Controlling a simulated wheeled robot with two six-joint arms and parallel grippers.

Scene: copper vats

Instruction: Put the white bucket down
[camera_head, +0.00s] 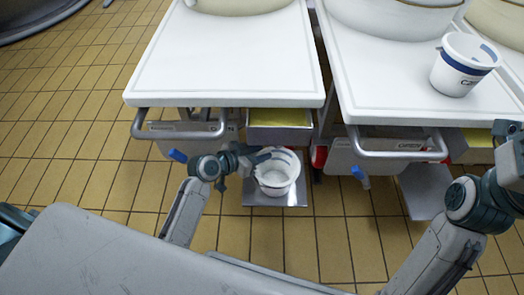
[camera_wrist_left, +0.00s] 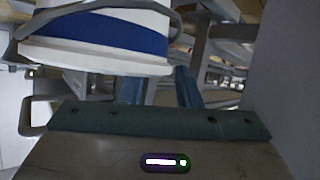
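A white bucket (camera_head: 277,178) is low between the two tables, over a small metal shelf (camera_head: 297,198). It looks upright, and I see into its open top. My left gripper (camera_head: 264,157) is at the bucket's upper left side. In the left wrist view the bucket (camera_wrist_left: 70,50), with a blue band and grey handle, fills the upper left. The left fingers (camera_wrist_left: 162,88) stand apart with a gap between them, close to the bucket's edge. Contact with the bucket is not clear. My right gripper (camera_head: 507,132) is partly cut off at the right edge.
A second white bucket (camera_head: 464,66) with a blue band stands on the right white table (camera_head: 385,75). The left white table (camera_head: 230,60) is mostly bare. Both have metal rails (camera_head: 180,134) in front. Tiled floor (camera_head: 320,240) is open below.

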